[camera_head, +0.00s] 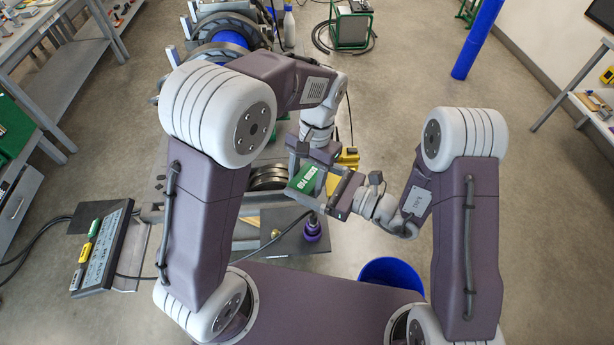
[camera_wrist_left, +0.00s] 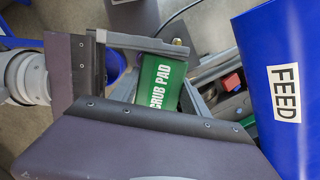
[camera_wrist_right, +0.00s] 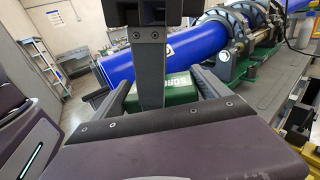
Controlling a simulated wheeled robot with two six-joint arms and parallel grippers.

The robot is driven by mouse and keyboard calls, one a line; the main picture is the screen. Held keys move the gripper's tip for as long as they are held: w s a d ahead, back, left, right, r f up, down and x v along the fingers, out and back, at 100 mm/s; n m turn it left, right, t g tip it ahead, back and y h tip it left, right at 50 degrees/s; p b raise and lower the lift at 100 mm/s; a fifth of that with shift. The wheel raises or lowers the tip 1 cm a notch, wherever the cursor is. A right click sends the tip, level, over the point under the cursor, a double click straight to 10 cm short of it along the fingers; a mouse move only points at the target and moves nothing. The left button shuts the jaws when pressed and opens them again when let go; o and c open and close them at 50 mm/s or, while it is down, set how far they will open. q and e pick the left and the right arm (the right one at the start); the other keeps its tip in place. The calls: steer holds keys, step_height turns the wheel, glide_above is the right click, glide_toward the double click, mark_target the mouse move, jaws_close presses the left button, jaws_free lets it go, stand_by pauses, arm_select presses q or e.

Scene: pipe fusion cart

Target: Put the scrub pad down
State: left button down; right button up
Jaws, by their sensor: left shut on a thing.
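The scrub pad (camera_head: 305,180) is a green block with white "SCRUB PAD" lettering, held in the air over the cart's near side. My left gripper (camera_head: 308,172) is shut on it; the pad also shows between the fingers in the left wrist view (camera_wrist_left: 160,82). My right gripper (camera_head: 322,187) is at the pad from the right, its fingers spread apart on either side of it. In the right wrist view the pad (camera_wrist_right: 180,88) sits between these fingers, partly hidden by an upright grey bar. I cannot tell whether the right fingers touch it.
A dark plate (camera_head: 275,238) with a purple-based item (camera_head: 312,228) lies below the grippers. A blue bin (camera_head: 390,273) stands on the floor at right. A panel (camera_head: 103,248) is at left. A blue pipe (camera_wrist_right: 135,65) lies in the clamps beyond. A blue "FEED" surface (camera_wrist_left: 275,50) is close by.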

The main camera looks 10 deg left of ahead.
arm_select(q)
steer(key=c, duration=0.9)
jaws_free()
steer(key=shift+c, duration=0.2)
arm_select(e)
steer(key=c, duration=0.3)
arm_select(q)
steer(key=o, duration=0.5)
steer(key=shift+r, duration=0.1)
